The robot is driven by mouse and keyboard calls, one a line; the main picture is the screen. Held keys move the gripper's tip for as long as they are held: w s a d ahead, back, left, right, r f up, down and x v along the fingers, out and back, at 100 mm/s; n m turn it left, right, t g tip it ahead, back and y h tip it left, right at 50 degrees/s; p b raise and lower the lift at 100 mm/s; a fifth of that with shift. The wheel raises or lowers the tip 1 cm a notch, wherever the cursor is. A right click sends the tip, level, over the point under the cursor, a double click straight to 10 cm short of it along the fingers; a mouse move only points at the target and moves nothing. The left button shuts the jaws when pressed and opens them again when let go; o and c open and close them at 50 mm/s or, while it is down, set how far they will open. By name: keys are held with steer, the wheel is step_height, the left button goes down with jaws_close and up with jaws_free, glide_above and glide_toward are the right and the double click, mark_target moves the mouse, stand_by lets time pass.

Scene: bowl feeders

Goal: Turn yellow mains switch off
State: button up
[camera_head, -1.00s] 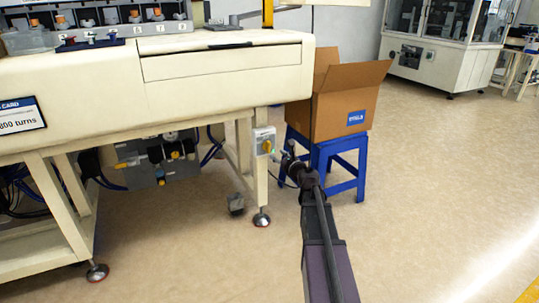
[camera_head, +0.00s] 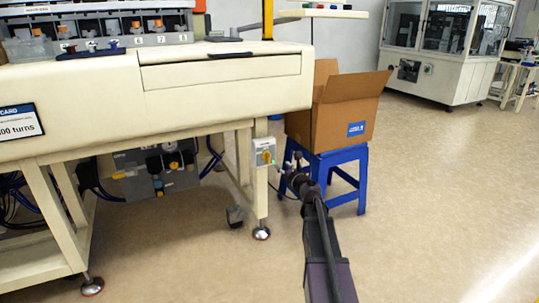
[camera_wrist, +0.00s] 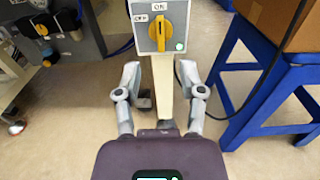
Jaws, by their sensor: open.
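The yellow mains switch (camera_wrist: 160,32) is a rotary knob on a grey box (camera_wrist: 180,11) mounted on the machine's cream leg. In the wrist view its handle stands upright, in line with the ON label above; an OFF label is at its left. A green light glows at its lower right. In the head view the yellow switch (camera_head: 266,157) shows on the front leg. My gripper (camera_wrist: 166,80) is open and empty, its two fingers spread either side of the leg in the picture, below the switch box. In the head view my gripper (camera_head: 293,161) is just right of the box, apart from it.
A blue stool (camera_head: 345,157) carrying an open cardboard box (camera_head: 335,118) stands close to the right. A black cable hangs beside the leg. A grey valve panel (camera_head: 135,180) with knobs is under the machine at left. Floor at the front right is clear.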

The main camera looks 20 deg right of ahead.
mark_target(269, 153)
steer(key=w, duration=1.2)
steer(key=shift+w+a, duration=0.25)
steer(key=shift+w, duration=0.1)
jaws_close()
